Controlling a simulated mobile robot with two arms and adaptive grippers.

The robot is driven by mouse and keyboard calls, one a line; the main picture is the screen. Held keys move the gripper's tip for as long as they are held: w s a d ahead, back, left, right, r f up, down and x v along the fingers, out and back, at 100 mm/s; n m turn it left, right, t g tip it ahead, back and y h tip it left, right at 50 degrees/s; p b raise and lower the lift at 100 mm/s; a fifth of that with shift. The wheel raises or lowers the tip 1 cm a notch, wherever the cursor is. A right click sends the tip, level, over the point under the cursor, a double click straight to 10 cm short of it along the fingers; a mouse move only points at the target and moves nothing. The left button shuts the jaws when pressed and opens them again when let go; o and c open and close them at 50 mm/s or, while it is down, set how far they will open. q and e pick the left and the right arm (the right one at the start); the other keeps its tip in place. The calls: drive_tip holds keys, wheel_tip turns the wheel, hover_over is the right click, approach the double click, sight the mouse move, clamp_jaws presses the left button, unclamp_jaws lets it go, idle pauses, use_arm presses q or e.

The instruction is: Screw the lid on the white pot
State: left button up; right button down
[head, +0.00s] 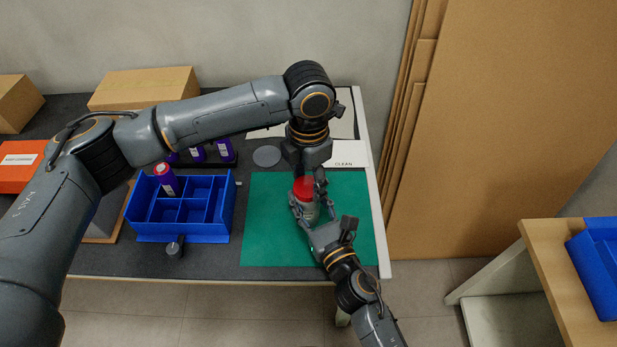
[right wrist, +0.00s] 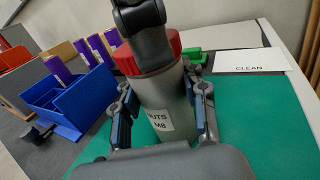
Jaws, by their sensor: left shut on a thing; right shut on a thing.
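The white pot (right wrist: 165,98), labelled "NUTS M8", stands upright over the green mat (head: 268,230). It also shows in the head view (head: 310,211), partly hidden by the grippers. The red lid (head: 303,187) sits on top of the pot; in the right wrist view the lid (right wrist: 170,47) looks level on its mouth. My left gripper (head: 306,174) comes down from above and is shut on the lid. My right gripper (head: 306,207) is shut around the pot's body from the front, with one finger on each side (right wrist: 163,112). Whether the threads are engaged cannot be seen.
A blue divided bin (head: 183,237) stands left of the mat with a purple bottle (head: 166,180) in it. More purple bottles (head: 225,150) stand behind. A "CLEAN" card (head: 349,153) and a grey disc (head: 267,156) lie behind the mat. The mat's left part is clear.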

use_arm(q)
drive_tip(key=o, duration=0.7)
drive_tip(key=shift+o, duration=0.2)
drive_tip(key=shift+r, duration=2.3)
drive_tip(key=shift+c, duration=0.4)
